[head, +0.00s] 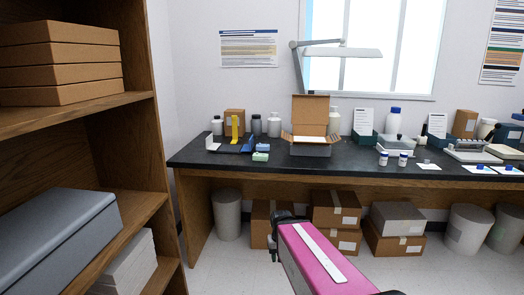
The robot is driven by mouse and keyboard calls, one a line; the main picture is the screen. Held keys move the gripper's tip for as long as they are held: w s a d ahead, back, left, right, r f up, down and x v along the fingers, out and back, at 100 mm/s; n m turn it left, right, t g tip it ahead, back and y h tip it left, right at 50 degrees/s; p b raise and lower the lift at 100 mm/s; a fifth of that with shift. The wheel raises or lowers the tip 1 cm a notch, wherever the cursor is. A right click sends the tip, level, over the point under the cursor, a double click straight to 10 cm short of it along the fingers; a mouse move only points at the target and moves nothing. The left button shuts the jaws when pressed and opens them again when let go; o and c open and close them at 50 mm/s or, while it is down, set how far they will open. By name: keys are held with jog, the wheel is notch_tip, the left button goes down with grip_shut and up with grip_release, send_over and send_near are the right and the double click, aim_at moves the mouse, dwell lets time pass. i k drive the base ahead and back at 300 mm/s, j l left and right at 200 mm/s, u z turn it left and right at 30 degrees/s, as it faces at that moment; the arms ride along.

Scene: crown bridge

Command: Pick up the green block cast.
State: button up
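A small light-green block (261,156), which looks like the green block cast, sits near the front edge of the black bench top, toward its left end. A pale blue piece (262,148) is right behind it, close or touching. My pink arm link shows at the bottom centre, below and in front of the bench. A dark part shows at its far end, but I cannot make out any gripper fingers.
A blue tray-like item (232,149) with a yellow upright piece (235,129) is left of the block. An open cardboard box (310,127) stands to its right. A wooden shelf (125,100) rises at the left. Cartons (336,209) and bins sit under the bench (350,166).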

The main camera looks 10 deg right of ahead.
aim_at(257, 156)
jog(key=u, duration=0.95)
jog(key=l+u, duration=0.45)
jog(key=l, duration=0.15)
jog(key=l+u, duration=0.45)
jog(key=k+l+u, duration=0.25)
jog(key=l+u, duration=0.2)
jog(key=l, duration=0.2)
